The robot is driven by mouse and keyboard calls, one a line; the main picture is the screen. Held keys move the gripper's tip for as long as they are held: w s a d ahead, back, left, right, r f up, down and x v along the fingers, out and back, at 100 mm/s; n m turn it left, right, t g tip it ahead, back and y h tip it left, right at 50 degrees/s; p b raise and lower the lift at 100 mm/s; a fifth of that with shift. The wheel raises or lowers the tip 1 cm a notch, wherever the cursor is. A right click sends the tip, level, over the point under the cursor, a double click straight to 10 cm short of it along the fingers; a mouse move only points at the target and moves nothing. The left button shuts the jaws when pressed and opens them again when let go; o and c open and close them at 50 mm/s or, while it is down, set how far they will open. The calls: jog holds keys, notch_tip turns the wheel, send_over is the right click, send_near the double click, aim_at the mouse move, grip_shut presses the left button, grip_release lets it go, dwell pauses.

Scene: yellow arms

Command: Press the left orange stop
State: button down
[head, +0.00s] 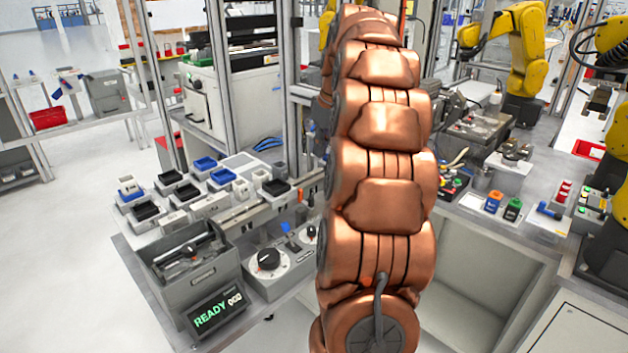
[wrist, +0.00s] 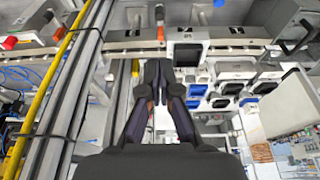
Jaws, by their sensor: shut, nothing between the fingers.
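I cannot tell for sure which is the left orange stop. My gripper (wrist: 158,66) is shut and empty, its fingertips just below the rail in the picture, apparently apart from the orange pieces. In the head view a small orange piece (head: 300,195) shows at the rail's right end; my arm hides my gripper.
Several small black, blue and white bins stand left of my arm, including a blue bin (head: 222,176). A grey box (head: 187,270) and a READY display (head: 213,313) are at the bench front. An upright metal post (head: 292,90) stands close left of my arm.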

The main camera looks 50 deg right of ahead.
aim_at(312, 199)
jog(key=p+x, duration=0.1)
jog(key=x, duration=0.3)
jog(key=p+x, duration=0.1)
jog(key=x, duration=0.3)
jog(key=s+p+x, duration=0.1)
jog(key=p+x, duration=0.1)
jog(key=x, duration=0.2)
jog(key=shift+w+f, duration=0.1)
jog(key=shift+f, duration=0.85)
jog(key=shift+f, duration=0.15)
notch_tip(312, 199, down, 3)
jog(key=shift+r+b, duration=0.15)
jog(key=shift+b, duration=1)
jog(key=shift+r, duration=0.1)
jog(key=w+b+v, duration=0.1)
jog(key=b+v, duration=0.1)
jog(key=v, duration=1.2)
jog(key=shift+r+b, duration=0.2)
jog(key=shift+b, duration=0.2)
jog(key=shift+w, duration=0.15)
